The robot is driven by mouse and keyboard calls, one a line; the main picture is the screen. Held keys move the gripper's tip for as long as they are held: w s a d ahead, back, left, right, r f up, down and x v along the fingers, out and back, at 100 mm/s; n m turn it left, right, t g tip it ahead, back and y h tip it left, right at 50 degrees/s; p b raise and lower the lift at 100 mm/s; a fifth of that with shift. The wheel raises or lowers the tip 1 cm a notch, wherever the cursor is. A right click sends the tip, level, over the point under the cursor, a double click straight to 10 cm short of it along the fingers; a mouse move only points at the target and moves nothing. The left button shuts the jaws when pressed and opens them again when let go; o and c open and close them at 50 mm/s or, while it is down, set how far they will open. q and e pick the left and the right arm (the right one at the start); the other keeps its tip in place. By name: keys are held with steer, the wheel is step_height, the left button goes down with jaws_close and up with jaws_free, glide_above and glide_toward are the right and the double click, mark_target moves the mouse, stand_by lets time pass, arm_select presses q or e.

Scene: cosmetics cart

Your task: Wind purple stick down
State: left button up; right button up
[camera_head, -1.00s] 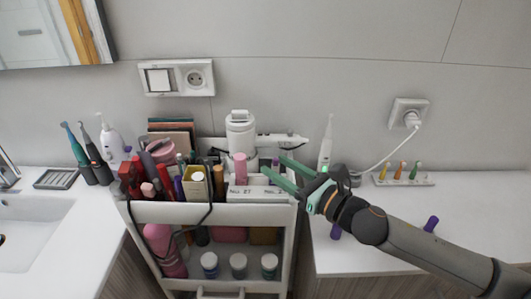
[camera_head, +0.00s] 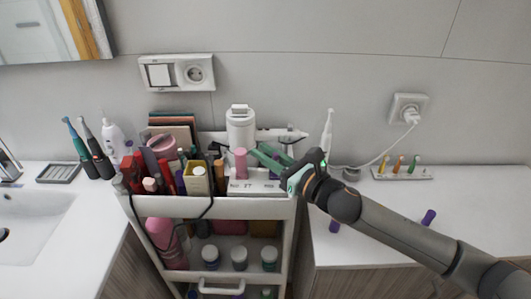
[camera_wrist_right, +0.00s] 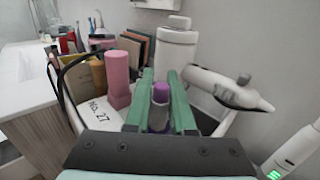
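The purple stick (camera_wrist_right: 160,93) stands upright between the green fingers of my right gripper (camera_wrist_right: 161,100) in the right wrist view. Its purple top shows above a greyish lower part. The fingers are close on both sides, and the stick fills the gap between them. In the head view my right gripper (camera_head: 264,156) reaches in from the right over the cart's top tray, and its fingers hide the stick there. A white box marked No. 27 (camera_wrist_right: 98,115) lies beside the stick. My left gripper is not in view.
A pink cylinder (camera_head: 240,164) stands just left of the fingers. A white appliance (camera_head: 240,128) and a white dryer-like device (camera_head: 283,135) are close behind. Crowded cosmetics fill the left of the cart (camera_head: 168,209).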

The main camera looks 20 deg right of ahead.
mark_target(277, 158)
jaws_close()
steer(key=shift+d+m+t+h, duration=0.1)
steer(key=shift+m+t+h, duration=0.3)
steer(key=shift+m+h, duration=0.35)
steer(key=m+h, duration=0.1)
steer(key=h, duration=0.1)
steer(key=m+t+h, duration=0.1)
steer(key=h, duration=0.1)
steer(key=m+h, duration=0.1)
steer(key=h, duration=0.1)
steer(key=shift+w+d+m+t, duration=0.15)
steer(key=shift+d+m+t, duration=0.15)
steer(key=shift+d+m, duration=0.1)
steer(key=m+h, duration=0.1)
steer(key=h, duration=0.1)
steer(key=d+m+h, duration=0.1)
steer(key=m+h, duration=0.1)
steer(key=h, duration=0.1)
steer(key=shift+h, duration=0.25)
steer(key=shift+s+d+m+g+h, duration=0.1)
steer(key=shift+d+m+g+h, duration=0.15)
steer(key=shift+m+g+h, duration=0.6)
steer(key=shift+s+d+m+g+h, duration=0.1)
steer(key=shift+d+m+g+h, duration=0.2)
steer(key=shift+m+h, duration=1.05)
steer(key=shift+g+h, duration=0.35)
steer(key=shift+h, duration=0.45)
